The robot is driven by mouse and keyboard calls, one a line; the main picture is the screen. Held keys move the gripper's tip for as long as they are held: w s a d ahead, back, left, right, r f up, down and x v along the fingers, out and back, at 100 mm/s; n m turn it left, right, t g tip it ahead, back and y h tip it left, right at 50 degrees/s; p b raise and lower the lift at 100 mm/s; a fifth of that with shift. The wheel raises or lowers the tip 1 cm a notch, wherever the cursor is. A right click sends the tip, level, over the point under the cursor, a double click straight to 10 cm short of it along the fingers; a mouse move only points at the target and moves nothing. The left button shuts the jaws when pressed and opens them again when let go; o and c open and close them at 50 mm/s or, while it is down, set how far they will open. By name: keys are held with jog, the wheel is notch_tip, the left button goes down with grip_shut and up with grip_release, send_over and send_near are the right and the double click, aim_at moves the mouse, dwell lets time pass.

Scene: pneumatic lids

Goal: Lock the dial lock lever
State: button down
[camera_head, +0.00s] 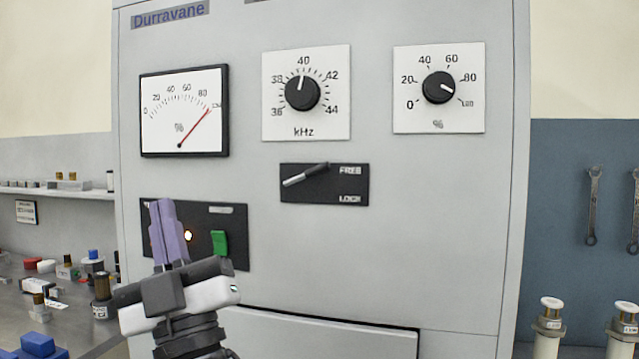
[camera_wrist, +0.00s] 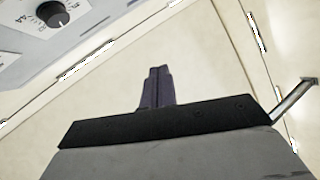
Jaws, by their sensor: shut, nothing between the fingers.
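The lock lever (camera_head: 306,174) is a grey bar on a black plate (camera_head: 335,190) marked FREE at the top and LOCK at the bottom. It slants down to the left from its upper end, and its right end lies nearer the FREE mark. The plate sits below the kHz dial (camera_head: 302,93), whose pointer is near 40. My gripper (camera_head: 161,205) is at the lower left of the lever, apart from it, in front of the switch panel. Its purple fingers point up, shut and empty. In the wrist view the fingers (camera_wrist: 157,72) are together. The lever is not identifiable there.
A percent dial (camera_head: 438,88) is at the upper right and a needle meter (camera_head: 184,110) at the upper left. A green switch (camera_head: 219,243) and a lit lamp (camera_head: 188,236) are beside my fingers. The cabinet face right of the lever is clear.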

aim_at(314, 173)
jog(key=w+d+m+t+h, duration=0.1)
jog(key=w+d+m+h, duration=0.1)
jog(key=d+h, duration=0.4)
jog(key=w+d+m+t+h+b, duration=0.1)
jog(key=w+d+m+t+h, duration=0.1)
jog(key=d+h, duration=0.5)
jog(key=w+d+m, duration=0.1)
jog(key=d, duration=0.2)
jog(key=shift+w+r+m+h, duration=0.15)
jog(key=shift+r+m+h, duration=0.15)
jog(key=shift+r+m, duration=0.1)
jog(key=w+r+p, duration=0.1)
jog(key=w, duration=0.1)
jog(key=w+r+p, duration=0.2)
jog(key=w, duration=0.1)
jog(key=w+r+p, duration=0.2)
jog(key=w, duration=0.1)
jog(key=shift+w+d, duration=0.1)
jog(key=shift+d, duration=0.1)
jog(key=shift+d+f, duration=0.15)
jog(key=shift+f, duration=0.2)
jog(key=shift+f+t, duration=0.15)
jog(key=shift+t, duration=0.15)
